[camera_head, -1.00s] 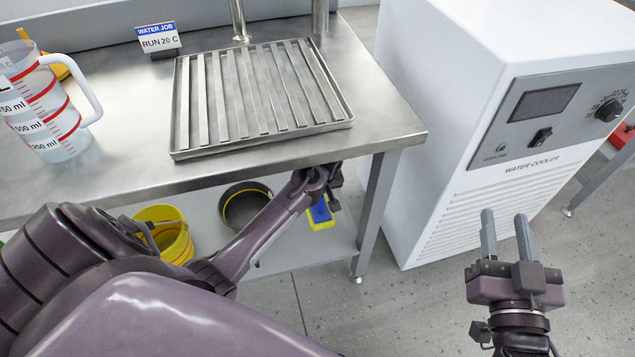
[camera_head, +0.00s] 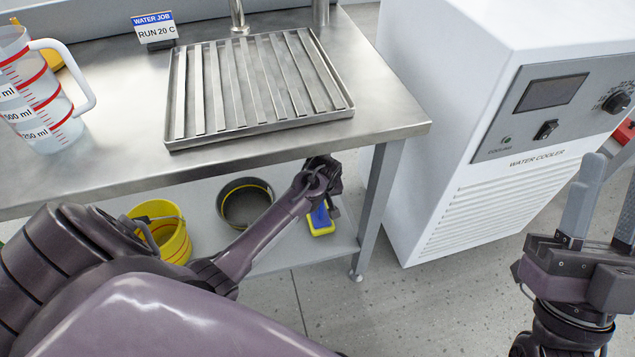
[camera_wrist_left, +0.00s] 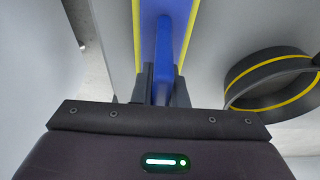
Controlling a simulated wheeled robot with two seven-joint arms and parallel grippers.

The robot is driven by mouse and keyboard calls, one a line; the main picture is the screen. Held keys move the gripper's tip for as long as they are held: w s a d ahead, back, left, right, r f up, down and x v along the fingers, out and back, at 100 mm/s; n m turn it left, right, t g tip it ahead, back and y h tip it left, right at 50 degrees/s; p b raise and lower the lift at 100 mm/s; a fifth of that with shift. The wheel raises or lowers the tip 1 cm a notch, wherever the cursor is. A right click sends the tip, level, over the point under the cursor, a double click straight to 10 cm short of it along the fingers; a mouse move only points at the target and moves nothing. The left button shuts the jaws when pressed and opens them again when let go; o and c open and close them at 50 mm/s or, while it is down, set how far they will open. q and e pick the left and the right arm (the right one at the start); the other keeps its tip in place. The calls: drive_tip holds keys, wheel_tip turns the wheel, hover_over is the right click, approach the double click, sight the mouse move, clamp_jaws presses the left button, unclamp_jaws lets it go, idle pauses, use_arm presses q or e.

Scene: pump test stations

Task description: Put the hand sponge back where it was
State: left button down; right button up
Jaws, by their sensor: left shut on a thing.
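The hand sponge (camera_head: 320,221) is blue and yellow and is at the right end of the lower shelf (camera_head: 290,247), under the steel table. In the left wrist view my left gripper (camera_wrist_left: 163,88) is shut on the blue ridge of the sponge (camera_wrist_left: 165,40), with yellow edges showing on both sides. My left gripper (camera_head: 326,190) is partly hidden in the head view by its own wrist and the table edge. I cannot tell whether the sponge touches the shelf. My right gripper (camera_head: 600,205) is open and empty, in front of the water cooler.
A yellow bucket (camera_head: 172,240) and a dark round pan (camera_head: 226,208) with a yellow band stand on the shelf left of the sponge. Above are the tabletop (camera_head: 390,125), a slatted tray (camera_head: 340,113) and a measuring jug (camera_head: 55,110). The water cooler (camera_head: 420,180) stands to the right.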

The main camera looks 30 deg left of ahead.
use_arm(q)
drive_tip(key=shift+f, duration=0.15)
drive_tip(key=c, duration=1.5)
unclamp_jaws()
drive_tip(key=shift+o, duration=0.2)
